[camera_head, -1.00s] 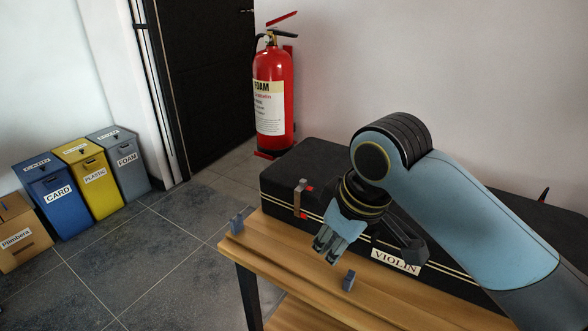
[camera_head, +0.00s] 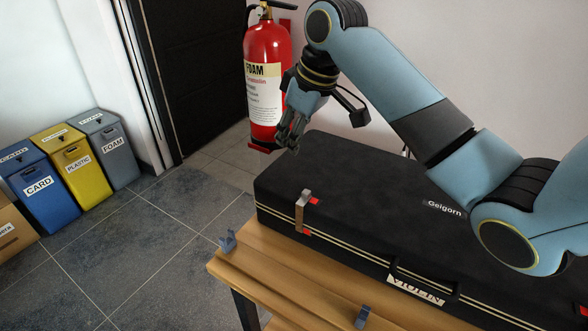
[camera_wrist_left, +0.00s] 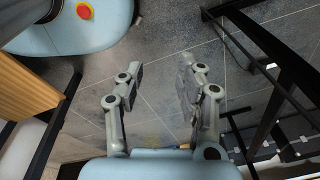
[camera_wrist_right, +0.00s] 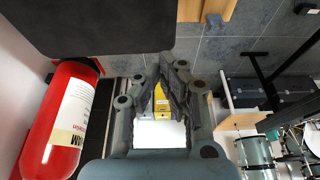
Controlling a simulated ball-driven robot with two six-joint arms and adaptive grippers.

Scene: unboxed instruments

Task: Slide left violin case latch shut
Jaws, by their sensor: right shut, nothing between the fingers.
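The black violin case (camera_head: 350,175) lies closed on the wooden bench. Its left latch (camera_head: 302,212), a brownish metal strip with a grey top and red marks beside it, sits upright across the lid seam near the case's left end. I cannot tell whether it is fully shut. My right gripper (camera_head: 290,146) is shut and empty above the case's back left edge, apart from the latch. Its fingertips meet in the right wrist view (camera_wrist_right: 168,62). My left gripper (camera_wrist_left: 160,75) shows only in the left wrist view, open and empty over the floor.
A red fire extinguisher (camera_head: 266,80) stands behind the case, close to my right gripper. The wooden bench (camera_head: 300,275) carries small grey brackets along its front edge. Blue (camera_head: 45,190), yellow (camera_head: 80,165) and grey bins (camera_head: 112,150) stand at the left. Floor between bins and bench is clear.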

